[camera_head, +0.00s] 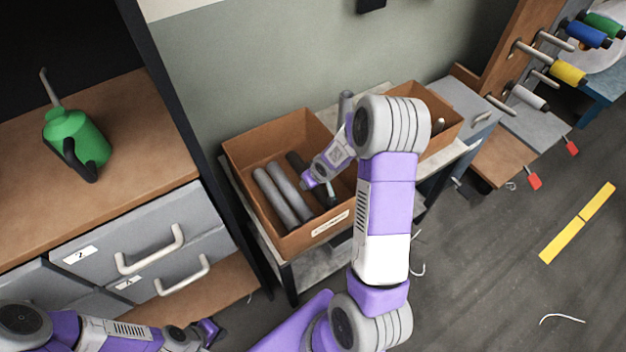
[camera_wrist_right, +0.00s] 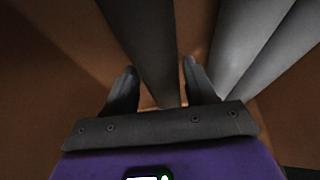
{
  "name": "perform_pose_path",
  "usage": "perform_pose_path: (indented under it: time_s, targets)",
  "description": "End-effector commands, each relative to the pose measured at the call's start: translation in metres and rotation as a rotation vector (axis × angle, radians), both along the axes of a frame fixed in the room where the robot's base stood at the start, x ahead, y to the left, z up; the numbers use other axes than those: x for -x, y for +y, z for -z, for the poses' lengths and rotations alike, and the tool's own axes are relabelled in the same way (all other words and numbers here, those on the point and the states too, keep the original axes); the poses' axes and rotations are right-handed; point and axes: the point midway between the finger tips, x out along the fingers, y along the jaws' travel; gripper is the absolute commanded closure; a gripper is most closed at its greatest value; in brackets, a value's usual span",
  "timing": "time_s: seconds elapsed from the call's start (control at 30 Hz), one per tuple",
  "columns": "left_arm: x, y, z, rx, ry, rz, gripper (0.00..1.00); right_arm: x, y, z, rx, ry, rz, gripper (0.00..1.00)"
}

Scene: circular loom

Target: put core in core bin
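An orange-brown open bin (camera_head: 248,153) with an unreadable front label stands on the low table. Two light grey cores (camera_head: 276,194) lie side by side in it, and a darker core (camera_head: 295,160) lies to their right, partly hidden by my right arm. In the right wrist view the dark core (camera_wrist_right: 145,45) runs down between my right gripper's fingers (camera_wrist_right: 160,82), which are spread with a gap showing beside it. The light cores (camera_wrist_right: 235,45) are close on the right. My left gripper (camera_head: 208,331) is low at the left, apart from the bin; its opening is unclear.
A second orange-brown box (camera_head: 446,115) stands to the right, partly behind my arm. An upright grey cylinder (camera_head: 345,106) shows behind the bin. A green can (camera_head: 76,143) stands on the left cabinet. Coloured spools (camera_head: 568,72) sit on pegs at right. Floor at right is mostly clear.

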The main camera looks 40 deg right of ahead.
Motion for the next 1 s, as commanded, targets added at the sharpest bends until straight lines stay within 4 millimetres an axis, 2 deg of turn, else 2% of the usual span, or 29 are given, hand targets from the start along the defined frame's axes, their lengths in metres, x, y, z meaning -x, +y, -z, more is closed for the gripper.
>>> perform_pose_path:
  time_s: [0.03,0.13,0.47,0.57,0.8,1.0]
  targets:
    - [0.0,0.0,0.0,0.0,0.0,0.0,1.0,0.0,0.0,0.0,0.0,0.0,0.0,0.37]
    - [0.0,0.0,0.0,0.0,0.0,0.0,1.0,0.0,0.0,0.0,0.0,0.0,0.0,0.22]
    - [0.0,0.0,-0.002,0.0,0.0,0.0,1.0,0.0,0.0,-0.004,0.0,0.0,0.0,0.22]
    - [0.0,0.0,-0.009,0.0,0.0,0.0,1.0,0.0,0.0,-0.017,0.001,-0.002,0.001,0.22]
    - [0.0,0.0,-0.034,0.0,0.0,0.0,1.0,0.0,-0.001,-0.066,0.001,-0.004,0.001,0.22]
    - [0.0,0.0,-0.046,0.0,0.0,0.0,1.0,0.0,0.0,-0.093,0.001,-0.001,0.0,0.22]
